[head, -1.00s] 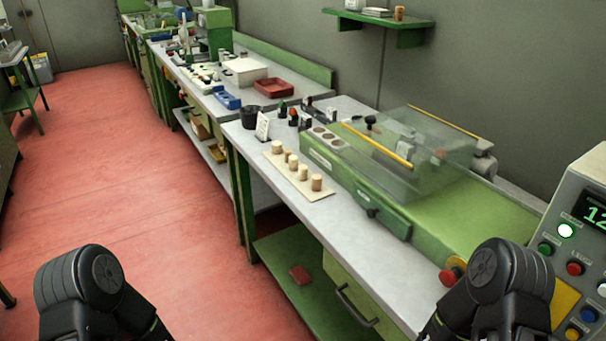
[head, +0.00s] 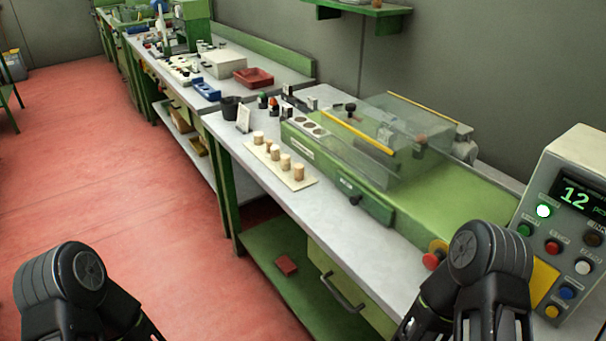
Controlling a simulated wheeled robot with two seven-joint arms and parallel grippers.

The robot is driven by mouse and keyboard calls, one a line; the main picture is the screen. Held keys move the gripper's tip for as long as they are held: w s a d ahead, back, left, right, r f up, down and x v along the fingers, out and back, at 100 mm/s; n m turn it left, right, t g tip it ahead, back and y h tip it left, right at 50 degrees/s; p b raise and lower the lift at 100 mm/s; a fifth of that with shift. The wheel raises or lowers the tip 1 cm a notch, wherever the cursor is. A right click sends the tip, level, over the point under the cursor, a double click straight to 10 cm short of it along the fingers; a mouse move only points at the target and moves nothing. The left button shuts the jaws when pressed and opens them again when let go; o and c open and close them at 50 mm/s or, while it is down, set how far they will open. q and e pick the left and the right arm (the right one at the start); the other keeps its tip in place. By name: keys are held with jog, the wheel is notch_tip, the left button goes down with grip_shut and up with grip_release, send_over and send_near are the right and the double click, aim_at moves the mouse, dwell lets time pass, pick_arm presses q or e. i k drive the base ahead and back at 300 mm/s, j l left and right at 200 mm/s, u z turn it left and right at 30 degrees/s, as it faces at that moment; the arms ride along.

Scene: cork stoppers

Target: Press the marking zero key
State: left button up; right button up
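The grey control panel (head: 582,165) stands at the right edge. Its display (head: 577,197) reads 12 in green. The labels are too small to read, so I cannot tell which is the marking zero key. Black links of both my arms show at the bottom; neither gripper's fingers are in view.
A green machine (head: 345,175) with a clear cover (head: 400,135) stands on the grey bench. Cork stoppers (head: 285,163) stand on a pale strip (head: 262,157) at its front. A red knob (head: 432,261) is left of the panel, near my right arm. The red floor is clear at left.

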aim_at(582, 268)
jog(key=z, duration=1.9)
